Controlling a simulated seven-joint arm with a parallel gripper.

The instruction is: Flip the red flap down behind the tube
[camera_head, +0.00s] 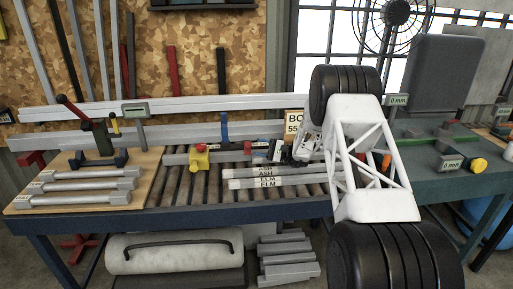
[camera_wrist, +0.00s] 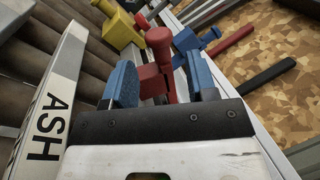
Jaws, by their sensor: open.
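My gripper (camera_wrist: 157,64) is open, its two blue fingers spread in the wrist view. A red upright part with a rounded top (camera_wrist: 158,40), which looks like the red flap, stands between or just beyond the fingers; I cannot tell whether they touch it. In the head view my gripper (camera_head: 290,156) is low over the roller bench, and this red part is not clearly seen there. A long grey tube (camera_head: 190,107) runs across the back of the bench. Which tube the task means is not clear.
Short labelled bars (camera_head: 275,182) lie on the rollers; an ASH bar (camera_wrist: 50,115) is left of my gripper. A yellow block (camera_head: 199,158) and blue bracket (camera_head: 224,127) stand farther left. A wooden board (camera_head: 90,190) holds more bars. Bare rollers (camera_head: 185,188) lie between.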

